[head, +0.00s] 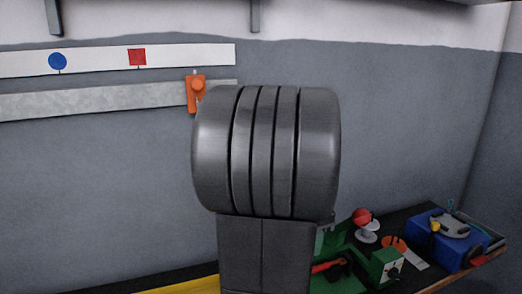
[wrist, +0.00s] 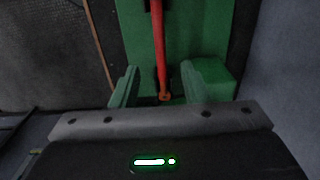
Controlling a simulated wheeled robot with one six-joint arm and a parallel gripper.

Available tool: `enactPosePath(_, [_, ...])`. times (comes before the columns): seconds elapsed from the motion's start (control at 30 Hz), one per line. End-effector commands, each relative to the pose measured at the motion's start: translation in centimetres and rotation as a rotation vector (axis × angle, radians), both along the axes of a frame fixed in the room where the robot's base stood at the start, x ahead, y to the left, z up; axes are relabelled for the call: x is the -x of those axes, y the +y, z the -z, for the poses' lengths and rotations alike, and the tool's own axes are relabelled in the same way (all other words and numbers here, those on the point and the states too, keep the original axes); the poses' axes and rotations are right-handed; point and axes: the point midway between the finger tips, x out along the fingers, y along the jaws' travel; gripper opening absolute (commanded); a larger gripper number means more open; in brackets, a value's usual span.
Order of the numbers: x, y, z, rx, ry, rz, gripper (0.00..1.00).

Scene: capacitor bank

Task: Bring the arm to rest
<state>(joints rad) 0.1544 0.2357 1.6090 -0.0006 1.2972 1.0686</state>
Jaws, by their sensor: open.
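My arm (head: 265,150) fills the middle of the head view, its thick grey joint in front of the wall. My gripper (wrist: 160,70) shows in the wrist view with its two greenish fingers apart. A red bar (wrist: 158,45) with an orange ring at its near end appears between the fingers, with gaps on both sides. It seems to be the red handle (head: 327,266) on the green holder in the head view. I cannot tell how far the fingers are from it. The gripper itself is mostly hidden behind my arm in the head view.
The bench carries a green holder (head: 385,268), a red ball-topped piece (head: 363,217), an orange-and-white tag (head: 395,244) and a blue box (head: 447,236) at right. An orange clip (head: 196,91) hangs on the wall rail (head: 90,100). A white strip (head: 100,58) bears a blue circle and red square.

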Motion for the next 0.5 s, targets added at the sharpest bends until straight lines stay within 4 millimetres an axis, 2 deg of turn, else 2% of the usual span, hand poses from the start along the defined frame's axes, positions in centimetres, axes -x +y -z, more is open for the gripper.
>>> enactPosePath(0.03, [0.1,0.0,1.1,0.000,0.005,0.000,0.41])
enactPosePath(0.3, [0.1,0.0,6.4,-0.001,0.004,0.000,0.41])
enactPosePath(0.5, [0.1,0.0,9.2,0.000,0.002,0.000,0.41])
